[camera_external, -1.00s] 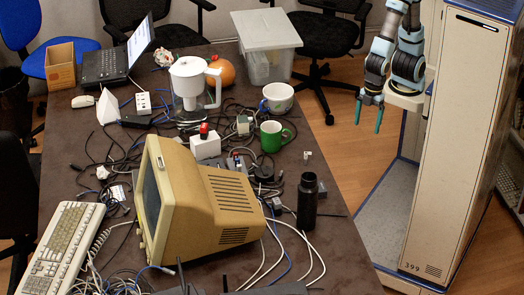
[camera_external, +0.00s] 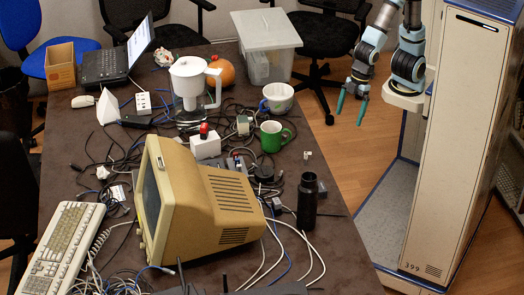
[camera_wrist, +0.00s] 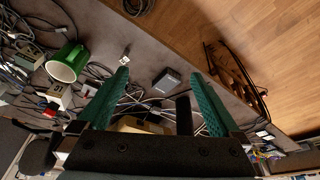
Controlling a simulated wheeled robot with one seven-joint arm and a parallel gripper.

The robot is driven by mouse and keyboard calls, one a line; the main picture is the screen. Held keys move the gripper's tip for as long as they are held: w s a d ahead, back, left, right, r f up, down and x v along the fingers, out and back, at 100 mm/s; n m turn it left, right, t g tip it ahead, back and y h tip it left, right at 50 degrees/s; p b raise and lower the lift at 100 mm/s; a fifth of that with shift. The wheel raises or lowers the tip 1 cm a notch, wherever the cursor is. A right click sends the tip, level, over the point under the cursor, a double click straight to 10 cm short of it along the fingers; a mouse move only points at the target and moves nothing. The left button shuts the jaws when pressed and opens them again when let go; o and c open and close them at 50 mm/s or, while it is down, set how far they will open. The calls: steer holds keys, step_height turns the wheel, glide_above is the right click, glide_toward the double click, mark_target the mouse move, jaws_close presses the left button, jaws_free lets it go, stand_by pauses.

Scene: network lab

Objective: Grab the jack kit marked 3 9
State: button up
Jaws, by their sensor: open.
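I cannot read the marking 3 9 on anything, so I cannot tell for sure which thing is the jack kit. A small pale piece (camera_external: 307,155) stands alone near the table's right edge, right of the green mug (camera_external: 271,137). The small piece also shows in the wrist view (camera_wrist: 125,60), near the left fingertip. A small dark grey box (camera_wrist: 167,80) shows between the fingers there. My gripper (camera_external: 350,112) is open and empty, in the air beyond the table's right edge, above and right of the small piece. Its green fingers also show in the wrist view (camera_wrist: 159,75).
A tall black bottle (camera_external: 307,203) stands near the table's right edge. An old beige monitor (camera_external: 215,205) and tangled cables fill the middle. A white-and-blue cup (camera_external: 278,97) is behind the green mug. Bare floor (camera_external: 345,160) lies right of the table.

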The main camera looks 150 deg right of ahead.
steer(key=s+d+m+t+h, duration=0.2)
steer(key=d+m+t+h, duration=0.45)
steer(key=d, duration=2.75)
steer(key=h, duration=0.3)
glide_toward(243, 124)
steer(key=shift+s+d+r+g+y+b, duration=0.2)
steer(key=shift+s+d, duration=0.1)
steer(key=shift+s, duration=0.3)
steer(key=shift+s+d+r+g+y+b, duration=0.1)
steer(key=shift+s+d+r+g, duration=0.1)
steer(key=shift+s+d, duration=0.3)
steer(key=shift+a+f, duration=0.15)
steer(key=shift+f, duration=0.4)
steer(key=p+x, duration=0.1)
steer(key=x, duration=0.4)
steer(key=shift+w, duration=0.15)
steer(key=shift+p+x, duration=1.15)
steer(key=shift+x, duration=1.6)
steer(key=shift+f, duration=0.2)
